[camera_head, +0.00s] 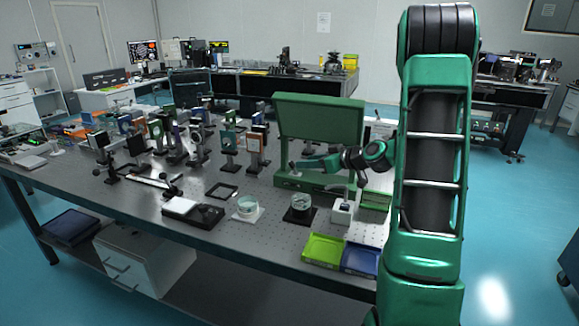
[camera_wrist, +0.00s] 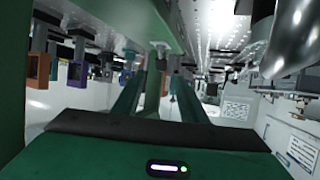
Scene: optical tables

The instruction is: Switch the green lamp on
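The green lamp (camera_head: 318,122) stands on the perforated optical table, a broad green panel above a flat green base. No glow shows on the side I see. My gripper (camera_head: 301,165) is low in front of the panel, over the base, pointing left. In the wrist view the picture is upside down, with green lamp surfaces (camera_wrist: 110,20) along the top and left. My gripper's fingers (camera_wrist: 160,72) are apart with nothing between them. A small pale knob (camera_wrist: 160,46) shows just beyond the fingertips, by the lamp base. I cannot tell whether they touch it.
Several mounted optics (camera_head: 230,140) stand left of the lamp. The table edge runs along the front.

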